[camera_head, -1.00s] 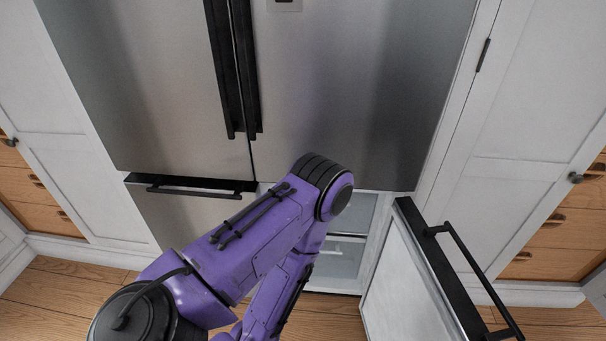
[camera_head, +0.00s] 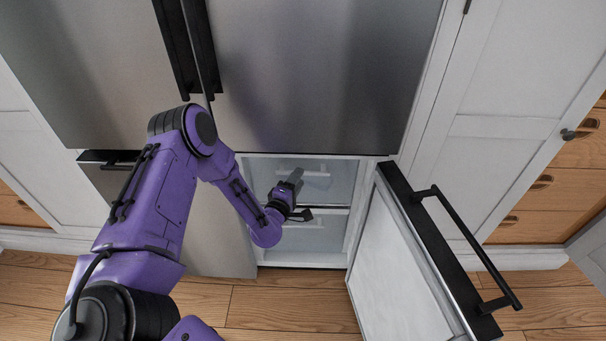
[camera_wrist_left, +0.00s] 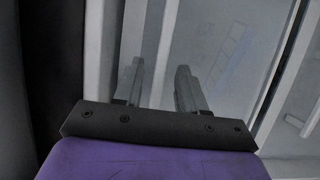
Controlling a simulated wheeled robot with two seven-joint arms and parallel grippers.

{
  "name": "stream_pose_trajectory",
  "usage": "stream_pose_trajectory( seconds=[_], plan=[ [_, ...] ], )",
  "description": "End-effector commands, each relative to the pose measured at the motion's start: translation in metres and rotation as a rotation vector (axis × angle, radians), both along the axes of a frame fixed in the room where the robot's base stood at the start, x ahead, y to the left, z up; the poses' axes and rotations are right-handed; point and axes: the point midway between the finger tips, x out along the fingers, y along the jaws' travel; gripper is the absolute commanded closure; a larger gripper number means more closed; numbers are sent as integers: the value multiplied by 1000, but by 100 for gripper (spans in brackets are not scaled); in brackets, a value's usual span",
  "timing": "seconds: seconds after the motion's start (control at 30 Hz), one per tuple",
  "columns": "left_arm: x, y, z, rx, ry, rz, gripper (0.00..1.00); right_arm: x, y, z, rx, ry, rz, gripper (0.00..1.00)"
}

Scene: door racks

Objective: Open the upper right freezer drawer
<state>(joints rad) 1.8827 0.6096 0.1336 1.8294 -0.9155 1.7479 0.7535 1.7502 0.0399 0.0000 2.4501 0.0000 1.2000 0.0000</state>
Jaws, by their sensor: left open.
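The freezer compartment on the right stands open in the head view. Its upper drawer (camera_head: 340,182) is a pale, translucent front with a light handle (camera_head: 316,173), and looks pushed in. My left gripper (camera_head: 295,176) is inside the opening, in front of this drawer and just left of the handle, partly covering the front. I cannot tell whether it touches the handle. In the left wrist view the two fingers of the left gripper (camera_wrist_left: 159,85) are apart with nothing seen between them, in front of pale panels and bars. My right gripper is not in view.
The open freezer door (camera_head: 392,262) with its black handle (camera_head: 462,240) juts out to the right of the opening. A lower drawer (camera_head: 325,234) sits below the upper one. The left freezer door (camera_head: 205,225) is shut. Wooden floor (camera_head: 290,308) is clear in front.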

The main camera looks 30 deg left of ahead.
Motion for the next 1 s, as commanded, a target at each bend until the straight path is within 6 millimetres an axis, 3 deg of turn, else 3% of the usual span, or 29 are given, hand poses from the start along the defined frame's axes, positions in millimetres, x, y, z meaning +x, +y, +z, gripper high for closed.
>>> stream_pose_trajectory(
  seconds=[0.2,0.53,0.67,1.0],
  plan=[
    [34,5,-1,2,2,-1,60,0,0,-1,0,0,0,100],
    [41,5,-1,0,4,-2,60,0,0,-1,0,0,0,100],
    [41,5,-1,0,4,-2,100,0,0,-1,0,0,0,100],
    [45,-7,-3,1,4,-17,100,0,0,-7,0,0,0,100]
  ],
)
